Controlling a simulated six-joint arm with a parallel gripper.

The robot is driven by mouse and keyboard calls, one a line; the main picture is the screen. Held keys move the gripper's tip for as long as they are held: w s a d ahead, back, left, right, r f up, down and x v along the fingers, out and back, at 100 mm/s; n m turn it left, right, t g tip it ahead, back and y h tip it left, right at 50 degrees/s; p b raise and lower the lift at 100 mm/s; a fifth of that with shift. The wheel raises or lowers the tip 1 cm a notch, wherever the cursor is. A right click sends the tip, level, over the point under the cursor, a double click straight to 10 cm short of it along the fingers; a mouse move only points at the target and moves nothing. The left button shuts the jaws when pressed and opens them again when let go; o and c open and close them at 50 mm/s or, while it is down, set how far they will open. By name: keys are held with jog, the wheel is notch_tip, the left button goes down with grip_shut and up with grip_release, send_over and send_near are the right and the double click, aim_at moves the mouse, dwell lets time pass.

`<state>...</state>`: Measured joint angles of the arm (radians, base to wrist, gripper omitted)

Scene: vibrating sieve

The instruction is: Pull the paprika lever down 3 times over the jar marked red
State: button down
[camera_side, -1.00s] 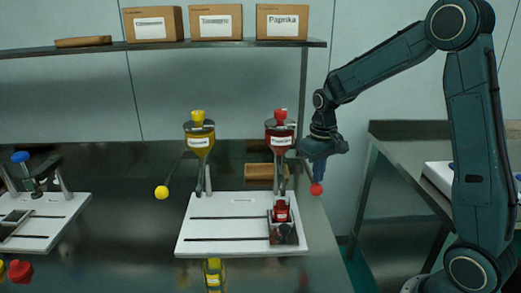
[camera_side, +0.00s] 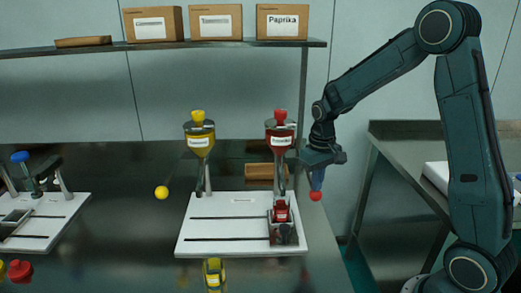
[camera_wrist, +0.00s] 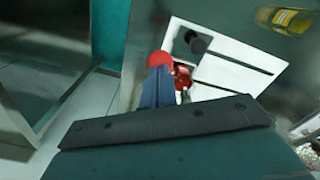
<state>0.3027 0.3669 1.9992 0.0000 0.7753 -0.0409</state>
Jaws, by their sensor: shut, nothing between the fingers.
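The paprika dispenser (camera_side: 279,142) is a red funnel with a red cap and a white label. Its lever ends in a red ball (camera_side: 316,196), which also shows in the wrist view (camera_wrist: 161,60). My gripper (camera_side: 317,182) is shut and empty, with its blue fingertips touching or just above the ball; in the wrist view the fingers (camera_wrist: 157,85) partly cover it. The red jar (camera_side: 281,211) stands in a dark holder under the red funnel, at the right of the white slotted board (camera_side: 228,238). In the wrist view it is partly hidden behind my fingers (camera_wrist: 182,76).
A yellow dispenser (camera_side: 199,142) with a yellow lever ball (camera_side: 161,192) stands to the left. A yellow jar (camera_side: 213,272) is in front of the board. Boxes sit on the shelf (camera_side: 170,46) above. Another station (camera_side: 38,212) is at far left. A side table (camera_side: 400,180) is at right.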

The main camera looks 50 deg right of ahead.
jog(key=shift+f, duration=1.4)
jog(key=shift+r, duration=4.85)
